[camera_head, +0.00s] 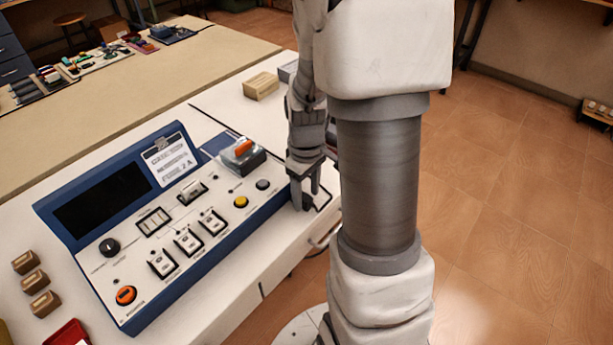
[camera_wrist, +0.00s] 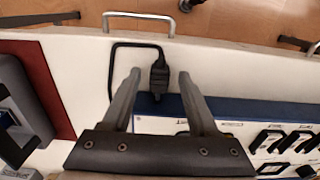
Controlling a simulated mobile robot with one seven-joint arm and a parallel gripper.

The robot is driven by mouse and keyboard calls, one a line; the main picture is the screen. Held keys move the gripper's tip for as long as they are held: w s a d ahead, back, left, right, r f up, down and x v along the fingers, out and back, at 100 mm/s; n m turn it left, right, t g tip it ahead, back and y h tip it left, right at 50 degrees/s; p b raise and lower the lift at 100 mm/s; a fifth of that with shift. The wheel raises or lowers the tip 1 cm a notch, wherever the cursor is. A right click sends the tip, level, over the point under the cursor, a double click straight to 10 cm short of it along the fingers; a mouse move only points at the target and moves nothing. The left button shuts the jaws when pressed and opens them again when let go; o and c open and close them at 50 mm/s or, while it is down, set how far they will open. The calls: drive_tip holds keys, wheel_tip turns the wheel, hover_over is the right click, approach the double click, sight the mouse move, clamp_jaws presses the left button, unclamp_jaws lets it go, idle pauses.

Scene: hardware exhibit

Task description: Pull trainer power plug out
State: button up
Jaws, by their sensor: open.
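The blue-framed trainer (camera_head: 215,245) with a white sloped panel lies on the white table in the head view. Its blue edge (camera_wrist: 235,108) also shows in the wrist view. The black power plug (camera_wrist: 158,76) is at that edge, its body pointing away from the trainer. Its black cable (camera_wrist: 112,70) loops over the white table top. My gripper (camera_wrist: 158,76) is open, with one finger on each side of the plug and visible gaps between.
A tan block (camera_head: 261,86) stands behind the trainer. Several brown blocks (camera_head: 35,281) and a red tray (camera_head: 68,334) lie at the front left. A metal drawer handle (camera_wrist: 138,17) shows past the table edge. Open tiled floor (camera_head: 500,200) is to the right.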

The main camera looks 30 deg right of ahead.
sight(306, 198)
wheel_tip(306, 198, up, 17)
drive_tip(key=p, duration=0.4)
drive_tip(key=shift+r, duration=0.1)
drive_tip(key=s+a+r+m+t+p, duration=0.4)
drive_tip(key=s+a+r+t+p, duration=0.1)
drive_tip(key=s+a+r, duration=0.6)
wheel_tip(306, 198, up, 3)
drive_tip(key=shift+f+t+p, duration=0.1)
drive_tip(key=shift+t+p, duration=0.2)
drive_tip(key=shift+p, duration=0.2)
idle(0.4)
